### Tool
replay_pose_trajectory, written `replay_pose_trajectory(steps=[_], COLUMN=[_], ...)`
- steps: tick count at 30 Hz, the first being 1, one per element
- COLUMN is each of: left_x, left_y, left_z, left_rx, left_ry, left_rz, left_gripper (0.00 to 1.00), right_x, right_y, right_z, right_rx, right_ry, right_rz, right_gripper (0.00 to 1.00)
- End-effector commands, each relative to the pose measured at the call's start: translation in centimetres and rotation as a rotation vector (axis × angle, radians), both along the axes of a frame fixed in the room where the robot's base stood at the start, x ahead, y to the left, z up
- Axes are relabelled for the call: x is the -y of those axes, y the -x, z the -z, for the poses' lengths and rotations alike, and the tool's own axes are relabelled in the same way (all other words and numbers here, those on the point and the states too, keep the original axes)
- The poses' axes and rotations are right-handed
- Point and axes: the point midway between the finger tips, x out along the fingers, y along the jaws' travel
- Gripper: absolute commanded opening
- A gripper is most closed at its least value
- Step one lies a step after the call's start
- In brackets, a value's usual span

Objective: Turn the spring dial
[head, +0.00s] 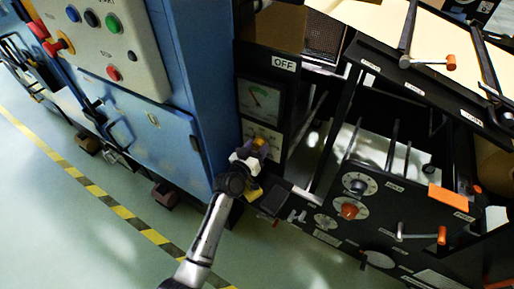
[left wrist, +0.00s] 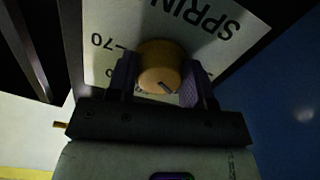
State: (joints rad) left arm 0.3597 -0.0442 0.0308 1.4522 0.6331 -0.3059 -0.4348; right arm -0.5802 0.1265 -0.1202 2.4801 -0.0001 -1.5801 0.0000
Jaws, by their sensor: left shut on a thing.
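The spring dial is a round yellow-orange knob (left wrist: 160,62) on a pale plate (left wrist: 103,25) in the left wrist view. The plate shows part of the word SPRING and the number 70, upside down. A short dark mark is on the knob's face, toward its lower edge. My left gripper (left wrist: 158,85) is shut on the knob, with one dark finger on each side. In the head view my left gripper (head: 256,150) is at the plate below the gauge (head: 261,100), and it hides most of the dial. My right gripper is not in view.
A blue cabinet (head: 195,80) with a button panel (head: 100,40) stands close on the left. On the right is a black machine front with a red knob (head: 348,211), a grey knob (head: 358,184) and orange-handled cranks (head: 441,235). Open floor (head: 120,190) lies at the lower left.

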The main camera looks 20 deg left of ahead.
Motion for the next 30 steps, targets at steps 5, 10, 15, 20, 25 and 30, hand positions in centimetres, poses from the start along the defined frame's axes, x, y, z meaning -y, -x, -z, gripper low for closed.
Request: replay_pose_trajectory(steps=[5, 10, 15, 20, 25, 30], left_x=[0.0, 0.0, 0.0, 0.0, 0.1, 0.1], left_y=[0.0, 0.0, 0.0, 0.0, 0.0, 0.0], left_z=[0.0, -0.1, -0.2, -0.2, -0.1, -0.1], left_rx=[-0.002, -0.010, -0.027, -0.047, -0.066, -0.079], left_ry=[0.003, 0.047, 0.147, 0.263, 0.375, 0.462], left_rz=[0.000, 0.000, 0.002, 0.001, 0.001, 0.001], left_gripper=[0.23, 0.23, 0.23, 0.23, 0.23, 0.23], right_x=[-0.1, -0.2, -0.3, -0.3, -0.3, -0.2], right_y=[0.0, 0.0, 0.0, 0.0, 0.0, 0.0], right_z=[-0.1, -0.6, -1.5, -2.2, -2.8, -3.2], right_rx=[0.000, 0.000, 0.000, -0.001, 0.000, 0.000], right_ry=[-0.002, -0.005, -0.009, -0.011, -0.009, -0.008], right_rz=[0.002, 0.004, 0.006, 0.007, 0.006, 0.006], right_gripper=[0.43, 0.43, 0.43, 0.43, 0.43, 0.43])
